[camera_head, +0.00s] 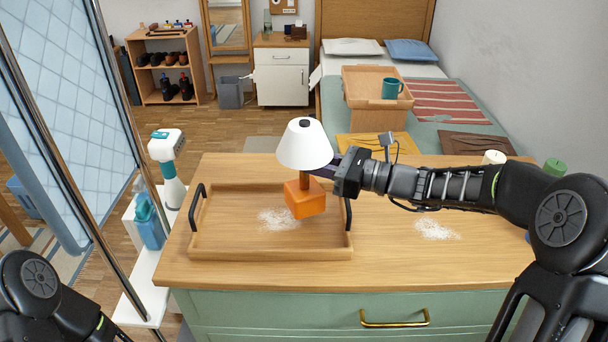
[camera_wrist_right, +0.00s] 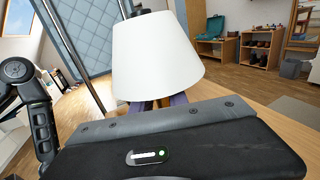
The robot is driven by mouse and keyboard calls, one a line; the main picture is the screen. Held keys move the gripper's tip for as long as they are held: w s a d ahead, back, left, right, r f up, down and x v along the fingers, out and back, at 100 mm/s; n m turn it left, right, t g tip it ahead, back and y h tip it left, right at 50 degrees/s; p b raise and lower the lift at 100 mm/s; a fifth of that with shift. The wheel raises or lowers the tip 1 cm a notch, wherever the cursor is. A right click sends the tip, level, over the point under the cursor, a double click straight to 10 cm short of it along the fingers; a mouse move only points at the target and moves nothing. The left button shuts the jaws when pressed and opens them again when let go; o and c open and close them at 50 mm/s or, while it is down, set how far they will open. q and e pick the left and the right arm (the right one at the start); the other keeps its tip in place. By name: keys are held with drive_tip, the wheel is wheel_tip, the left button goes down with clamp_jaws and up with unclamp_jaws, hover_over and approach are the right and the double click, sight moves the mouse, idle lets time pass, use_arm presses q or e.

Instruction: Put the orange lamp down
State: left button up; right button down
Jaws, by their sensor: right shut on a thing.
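The orange lamp (camera_head: 305,197) has an orange cube base, a short stem and a white shade (camera_head: 305,145). My right gripper (camera_head: 308,172) is shut on its stem, just under the shade. The lamp looks upright, over the right part of the wooden tray (camera_head: 220,252) on the dresser top. I cannot tell whether its base touches the tray. In the right wrist view the shade (camera_wrist_right: 155,55) hides most of the fingers and the base. My left gripper is not in view; only part of my left arm shows at the lower left.
White powder lies in the tray (camera_head: 279,219) and on the dresser top (camera_head: 436,229). The tray has black handles (camera_head: 197,205). A white candle (camera_head: 494,157) and a green candle (camera_head: 554,167) stand at the right. A spray bottle (camera_head: 167,160) stands left of the dresser.

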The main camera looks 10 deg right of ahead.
sight(305, 187)
drive_tip(key=shift+f+b, duration=0.35)
drive_tip(key=shift+f, duration=1.4)
drive_tip(key=shift+f, duration=0.2)
drive_tip(key=c, duration=1.3)
unclamp_jaws()
drive_tip(key=shift+r, duration=0.15)
drive_tip(key=v, duration=1.2)
